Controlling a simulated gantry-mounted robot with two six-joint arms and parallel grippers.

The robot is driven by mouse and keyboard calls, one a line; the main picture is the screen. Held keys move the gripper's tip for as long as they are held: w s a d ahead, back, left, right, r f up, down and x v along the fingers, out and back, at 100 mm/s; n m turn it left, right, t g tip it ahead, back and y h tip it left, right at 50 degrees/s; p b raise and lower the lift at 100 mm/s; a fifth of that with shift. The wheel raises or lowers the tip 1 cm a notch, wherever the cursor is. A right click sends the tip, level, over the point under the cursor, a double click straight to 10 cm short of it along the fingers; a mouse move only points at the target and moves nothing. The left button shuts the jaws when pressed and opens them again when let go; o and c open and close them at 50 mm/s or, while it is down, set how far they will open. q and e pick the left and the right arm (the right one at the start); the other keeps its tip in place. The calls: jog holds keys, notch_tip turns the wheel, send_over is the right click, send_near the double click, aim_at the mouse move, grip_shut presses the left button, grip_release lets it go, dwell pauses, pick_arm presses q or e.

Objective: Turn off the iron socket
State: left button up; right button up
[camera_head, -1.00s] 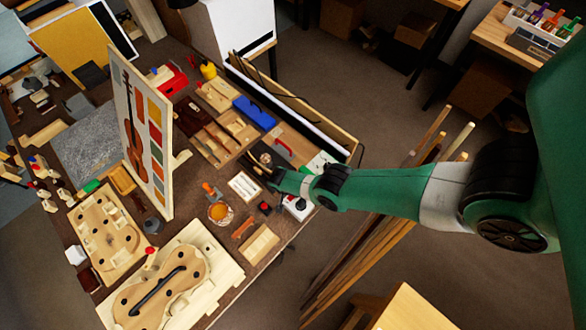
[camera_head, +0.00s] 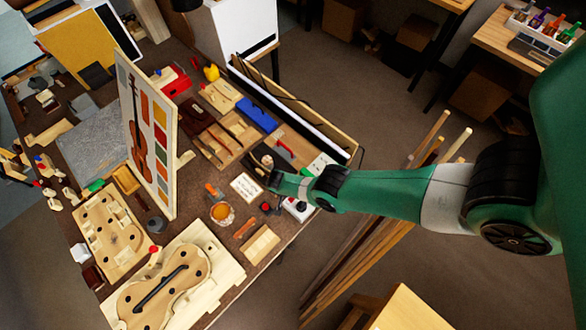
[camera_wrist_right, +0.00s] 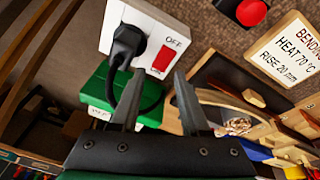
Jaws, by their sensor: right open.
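The white iron socket (camera_wrist_right: 150,32) is at the top left of the right wrist view. A black plug (camera_wrist_right: 127,43) with a cable is in it. Its red switch (camera_wrist_right: 162,58) sits below the printed word OFF; I cannot tell which way the switch is set. The socket also shows in the head view (camera_head: 298,208) near the bench's right edge. My right gripper (camera_wrist_right: 157,78) is open and empty, its tips near the switch side of the socket in the picture; contact cannot be made out. It is small and dark in the head view (camera_head: 267,176). My left gripper is not in view.
A round red button (camera_wrist_right: 252,11) and a bending sign (camera_wrist_right: 288,52) are beside the socket. A green box (camera_wrist_right: 97,88) shows behind the left finger. A tall violin panel (camera_head: 150,135) and violin bodies crowd the bench. Wooden strips (camera_head: 385,230) lean off its right side.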

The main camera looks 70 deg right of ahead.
jog(key=p+v, duration=0.7)
jog(key=v, duration=0.2)
jog(key=shift+a+r, duration=0.1)
jog(key=shift+r, duration=0.05)
